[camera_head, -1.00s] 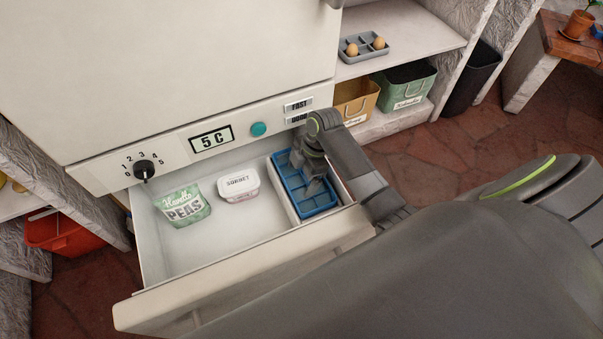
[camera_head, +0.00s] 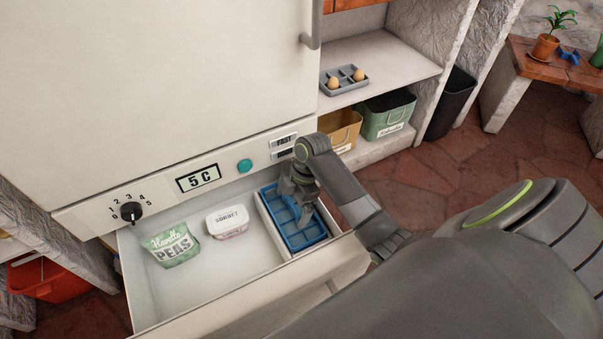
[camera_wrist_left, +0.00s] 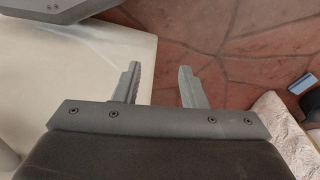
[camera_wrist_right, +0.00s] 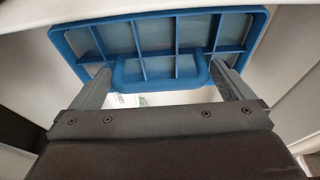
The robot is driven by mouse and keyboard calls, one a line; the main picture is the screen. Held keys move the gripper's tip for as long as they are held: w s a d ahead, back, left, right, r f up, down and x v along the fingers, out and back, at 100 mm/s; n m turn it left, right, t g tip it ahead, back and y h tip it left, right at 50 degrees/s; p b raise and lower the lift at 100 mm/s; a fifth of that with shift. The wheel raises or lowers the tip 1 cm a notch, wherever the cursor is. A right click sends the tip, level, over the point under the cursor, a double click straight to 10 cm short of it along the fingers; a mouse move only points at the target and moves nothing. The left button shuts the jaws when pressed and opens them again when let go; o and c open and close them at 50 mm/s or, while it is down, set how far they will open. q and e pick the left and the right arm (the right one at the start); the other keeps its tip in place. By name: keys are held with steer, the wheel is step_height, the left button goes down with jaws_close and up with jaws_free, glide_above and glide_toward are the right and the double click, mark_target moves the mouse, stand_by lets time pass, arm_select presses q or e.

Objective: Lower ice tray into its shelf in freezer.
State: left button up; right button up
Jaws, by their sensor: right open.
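The blue ice tray (camera_head: 305,237) lies in the narrow white compartment (camera_head: 268,224) at the right side of the pulled-out freezer drawer. It looks roughly level; I cannot tell if its base touches the compartment floor. My right gripper (camera_head: 301,203) is over the tray, with its jaws apart. In the right wrist view, the tray (camera_wrist_right: 160,14) fills the top, and its blue handle lies between the spread fingers (camera_wrist_right: 160,73), with gaps on both sides. My left gripper (camera_wrist_left: 159,68) is open and empty in the left wrist view, above the red stone floor.
A peas bag (camera_head: 172,247) and a sorbet tub (camera_head: 227,221) lie in the drawer's wider left part. The freezer front with a dial (camera_head: 131,212) and a display stands behind. Shelves to the right hold a grey egg tray (camera_head: 333,87) and a green bin (camera_head: 387,116).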

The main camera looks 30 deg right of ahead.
arm_select(q)
step_height(320, 180, down, 9)
steer(key=s+a+p, duration=0.2)
steer(key=p, duration=0.1)
steer(key=shift+y, duration=0.4)
arm_select(e)
steer(key=v, duration=1.4)
steer(key=shift+r, duration=0.3)
arm_select(q)
steer(key=shift+s, duration=0.1)
arm_select(e)
steer(key=shift+d, duration=0.1)
